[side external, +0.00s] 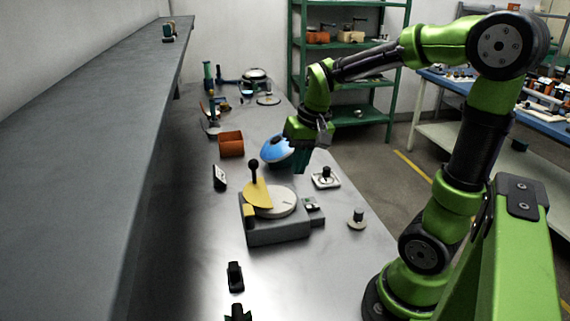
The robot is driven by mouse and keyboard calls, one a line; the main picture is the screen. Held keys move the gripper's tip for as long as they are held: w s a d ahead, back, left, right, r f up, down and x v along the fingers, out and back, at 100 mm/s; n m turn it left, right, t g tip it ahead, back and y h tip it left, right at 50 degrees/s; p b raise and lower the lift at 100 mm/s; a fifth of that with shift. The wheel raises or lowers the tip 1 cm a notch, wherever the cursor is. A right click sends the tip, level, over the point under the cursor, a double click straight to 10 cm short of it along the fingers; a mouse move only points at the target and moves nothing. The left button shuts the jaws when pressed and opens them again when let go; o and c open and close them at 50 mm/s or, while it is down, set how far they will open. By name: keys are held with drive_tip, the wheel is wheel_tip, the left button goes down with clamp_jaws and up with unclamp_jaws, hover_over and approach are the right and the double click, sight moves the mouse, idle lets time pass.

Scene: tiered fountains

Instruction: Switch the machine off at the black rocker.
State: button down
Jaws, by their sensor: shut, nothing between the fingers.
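The machine (280,232) is a grey block on the metal bench with a pale round disc (282,203) on top. A yellow guard (258,194) and a black ball-topped lever (254,171) stand at its left. A small box (314,208) with a dark part on top juts from its right side; this may carry the black rocker, but it is too small to tell its position. My gripper (302,168) points down, shut and empty, above and behind the machine's right part, apart from it in the picture. It overlaps part of a blue dome behind.
The blue dome (275,150) and an orange bin (231,144) lie behind the machine. A white plate with a black knob (326,179) and a round knob (357,219) stand right. A black item (235,277) lies in front. A long shelf (90,150) borders the left.

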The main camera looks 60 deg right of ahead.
drive_tip(key=d+f+m+g, duration=0.1)
drive_tip(key=d+g, duration=0.1)
drive_tip(key=d, duration=0.5)
drive_tip(key=shift+w+g, duration=0.3)
drive_tip(key=shift+w, duration=0.1)
approach(307, 208)
wheel_tip(307, 208, down, 7)
drive_tip(key=shift+r, duration=0.1)
